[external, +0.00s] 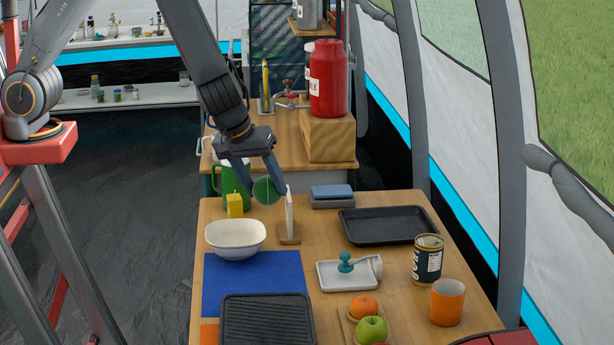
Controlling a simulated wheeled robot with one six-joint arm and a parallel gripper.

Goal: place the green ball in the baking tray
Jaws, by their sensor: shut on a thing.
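My gripper (264,186) is shut on the green ball (265,190), which sits between its two fingers. The ball is held above the table, behind and a little right of the white bowl. The baking tray (390,225) is a dark, shallow rectangular tray at the back right of the table, and it looks empty. The ball is to the left of the tray and apart from it. A second dark ridged pan (268,322) lies at the front of the table.
A white upright board on a wooden base (289,234) stands between gripper and tray. Around are a white bowl (235,240), yellow block (234,205), green jug (229,190), blue-grey sponges (333,195), can (427,259), orange mug (447,302) and small white tray (333,281).

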